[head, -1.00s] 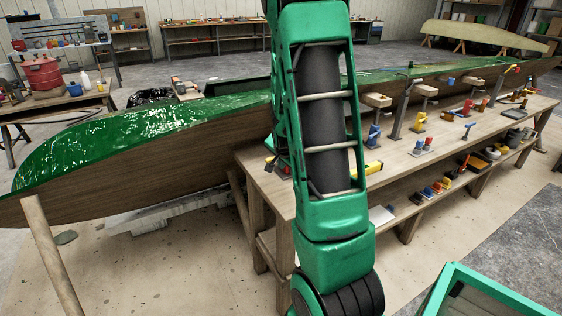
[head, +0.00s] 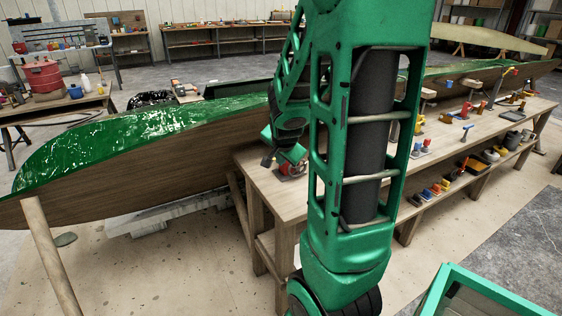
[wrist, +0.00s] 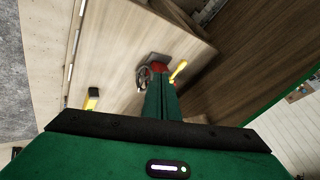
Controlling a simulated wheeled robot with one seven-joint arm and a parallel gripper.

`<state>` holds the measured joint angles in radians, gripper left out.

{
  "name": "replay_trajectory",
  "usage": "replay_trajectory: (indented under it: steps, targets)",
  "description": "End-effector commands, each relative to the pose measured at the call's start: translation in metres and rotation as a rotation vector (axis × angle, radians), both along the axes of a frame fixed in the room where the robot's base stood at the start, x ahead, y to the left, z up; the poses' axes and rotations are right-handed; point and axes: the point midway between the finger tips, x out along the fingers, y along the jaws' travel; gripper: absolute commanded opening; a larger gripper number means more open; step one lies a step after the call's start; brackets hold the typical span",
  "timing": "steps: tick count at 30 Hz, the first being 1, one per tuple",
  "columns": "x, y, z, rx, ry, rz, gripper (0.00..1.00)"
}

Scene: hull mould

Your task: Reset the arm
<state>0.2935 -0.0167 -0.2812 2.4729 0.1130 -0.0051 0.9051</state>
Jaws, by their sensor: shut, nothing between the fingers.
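My gripper shows in the wrist view (wrist: 160,88), its two green fingers together with nothing between them. In the head view my green arm rises in front and bends over to the left, with the dark wrist near the bench's left end. The gripper is above the workbench (head: 262,183), close to the hull's side. A red and grey tool (head: 291,169) sits on the bench just below it. In the wrist view that tool (wrist: 157,67) is partly hidden behind the fingertips.
The long hull (head: 130,170) with its green top runs behind the bench. Several tools and clamps stand on the bench's right part (head: 466,133). A green-framed box (head: 490,295) is at the lower right. A table with a red pot (head: 42,78) is at the far left.

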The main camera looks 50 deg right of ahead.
Motion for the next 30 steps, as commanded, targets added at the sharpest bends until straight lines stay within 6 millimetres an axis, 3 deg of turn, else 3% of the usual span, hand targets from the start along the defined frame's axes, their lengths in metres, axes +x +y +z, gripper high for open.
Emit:
replay_trajectory:
  steps: [15,19,23,30]
  targets:
    - [0.0,0.002,0.0,0.0,0.002,0.003,0.0]
    - [-0.01,0.012,0.002,0.006,0.048,0.043,0.0]
    - [-0.04,0.04,0.007,0.024,0.176,0.166,0.0]
    - [-0.129,0.114,0.019,0.097,0.471,0.531,0.0]
